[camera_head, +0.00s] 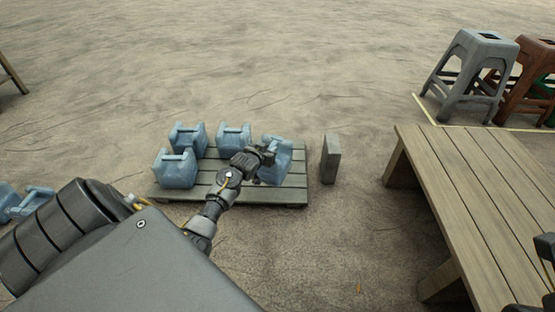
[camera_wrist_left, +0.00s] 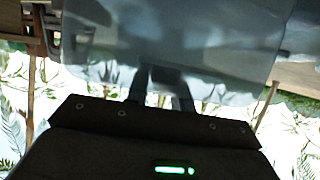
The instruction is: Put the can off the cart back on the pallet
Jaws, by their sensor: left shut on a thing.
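A blue-grey can (camera_head: 279,171) is at the right end of the wooden pallet (camera_head: 230,193). My left gripper (camera_head: 263,156) is shut on its upper part, and the can looks slightly tilted. I cannot tell whether its base touches the boards. In the left wrist view the can (camera_wrist_left: 175,38) fills the top, with the gripper fingers (camera_wrist_left: 163,88) against it. Several similar cans (camera_head: 234,138) stand on the pallet to the left. I cannot make out a cart. A dark part at the right edge may be my right gripper (camera_head: 548,246), cut off by the frame.
A grey block (camera_head: 331,159) stands on the ground just right of the pallet. A wooden table (camera_head: 470,185) is at the right, with grey (camera_head: 470,75) and brown stools behind it. More blue cans (camera_head: 30,203) show at the left edge. The ground behind the pallet is clear.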

